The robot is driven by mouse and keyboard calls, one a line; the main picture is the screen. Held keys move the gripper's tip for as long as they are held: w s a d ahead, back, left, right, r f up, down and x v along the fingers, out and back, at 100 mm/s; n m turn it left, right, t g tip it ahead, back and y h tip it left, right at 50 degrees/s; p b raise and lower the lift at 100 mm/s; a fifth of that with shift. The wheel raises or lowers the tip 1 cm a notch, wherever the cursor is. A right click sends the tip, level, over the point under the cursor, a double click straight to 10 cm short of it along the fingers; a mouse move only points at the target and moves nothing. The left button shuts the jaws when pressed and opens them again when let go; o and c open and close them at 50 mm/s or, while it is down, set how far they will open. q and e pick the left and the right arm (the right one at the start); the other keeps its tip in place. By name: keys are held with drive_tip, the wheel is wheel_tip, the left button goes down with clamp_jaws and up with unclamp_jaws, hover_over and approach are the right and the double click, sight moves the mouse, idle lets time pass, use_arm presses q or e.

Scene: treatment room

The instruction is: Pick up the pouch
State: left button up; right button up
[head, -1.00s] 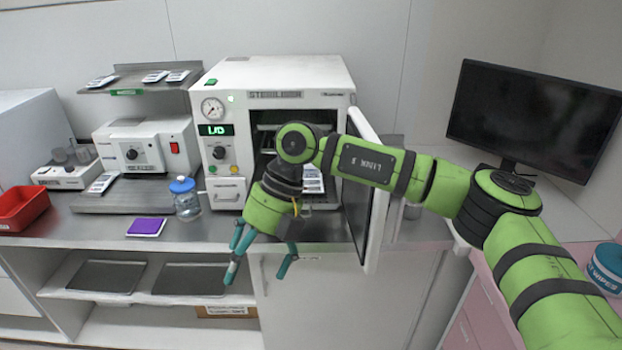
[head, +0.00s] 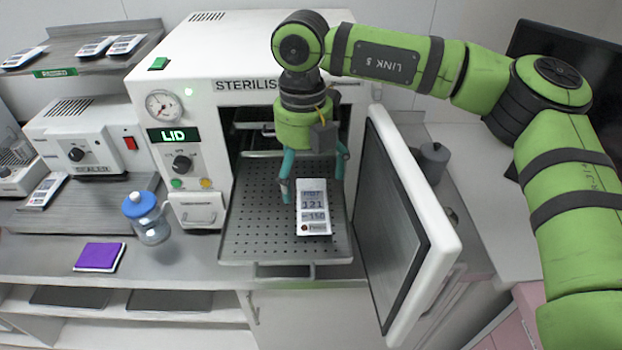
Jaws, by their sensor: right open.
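My right gripper (head: 314,182) hangs down over the tray, just behind the pouch's far end. Its two teal fingers are spread, with nothing between them that I can make out as held. Whether the fingertips touch the pouch or tray cannot be told. My left gripper is not in view.
The open steriliser door (head: 405,230) stands close on the right of the tray. A blue-lidded jar (head: 150,222) and a purple pad (head: 99,257) are on the counter at left. Similar packets (head: 95,47) lie on the shelf. A dark monitor (head: 540,55) is at far right.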

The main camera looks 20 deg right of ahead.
sight(306, 204)
drive_tip(key=shift+r, duration=0.15)
drive_tip(key=f+p, duration=0.2)
drive_tip(key=shift+s+a+f+p, duration=0.1)
drive_tip(key=shift+s+f+p, duration=0.15)
drive_tip(key=shift+s+p, duration=0.05)
wheel_tip(306, 204, down, 3)
drive_tip(key=shift+r+p, duration=0.2)
drive_tip(key=shift+p, duration=0.55)
drive_tip(key=shift+f, duration=0.8)
drive_tip(key=c, duration=0.9)
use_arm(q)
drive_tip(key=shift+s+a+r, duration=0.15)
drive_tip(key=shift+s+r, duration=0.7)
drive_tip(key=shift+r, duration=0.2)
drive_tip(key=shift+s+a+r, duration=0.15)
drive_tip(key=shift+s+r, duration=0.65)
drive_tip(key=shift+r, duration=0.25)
use_arm(e)
drive_tip(key=shift+c, duration=0.2)
